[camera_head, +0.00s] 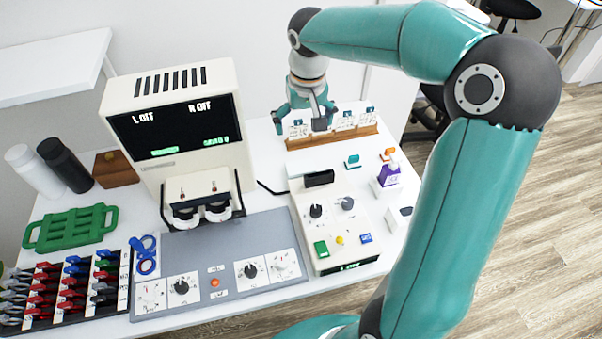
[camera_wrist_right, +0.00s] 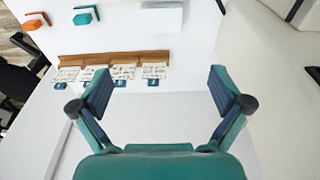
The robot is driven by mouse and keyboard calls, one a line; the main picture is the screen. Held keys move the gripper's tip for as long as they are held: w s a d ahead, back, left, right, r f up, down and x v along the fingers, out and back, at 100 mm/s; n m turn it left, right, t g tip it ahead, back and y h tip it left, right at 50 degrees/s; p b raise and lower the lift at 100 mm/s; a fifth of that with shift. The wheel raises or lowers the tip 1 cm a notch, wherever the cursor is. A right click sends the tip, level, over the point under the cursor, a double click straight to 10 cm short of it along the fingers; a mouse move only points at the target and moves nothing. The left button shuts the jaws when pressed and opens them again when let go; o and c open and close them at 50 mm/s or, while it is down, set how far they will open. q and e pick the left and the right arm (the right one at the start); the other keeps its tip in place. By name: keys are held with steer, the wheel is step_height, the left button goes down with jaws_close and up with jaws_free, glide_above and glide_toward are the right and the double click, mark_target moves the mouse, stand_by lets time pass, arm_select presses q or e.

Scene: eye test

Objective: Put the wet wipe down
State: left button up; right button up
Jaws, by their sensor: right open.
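My right gripper (camera_head: 303,118) is open above the back of the white table, at the left end of a wooden rack (camera_head: 340,137). The writing is too small to read, and I cannot tell whether any is a wet wipe. No loose wipe is visible. My left gripper is not in view.
A cream tester with a dark screen (camera_head: 175,131) stands left of the gripper. A cream control box (camera_head: 325,245) and grey panel (camera_head: 225,247) lie in front.

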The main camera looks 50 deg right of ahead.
glide_above(300, 166)
steer(key=f, duration=1)
steer(key=shift+s+d+f, duration=0.15)
steer(key=shift+s+f, duration=0.05)
steer(key=shift+f, duration=0.05)
steer(key=shift+w+f+p, duration=0.1)
steer(key=shift+f+p, duration=0.25)
steer(key=shift+f, duration=2.3)
steer(key=shift+c, duration=0.3)
steer(key=c, duration=0.7)
steer(key=shift+r, duration=0.1)
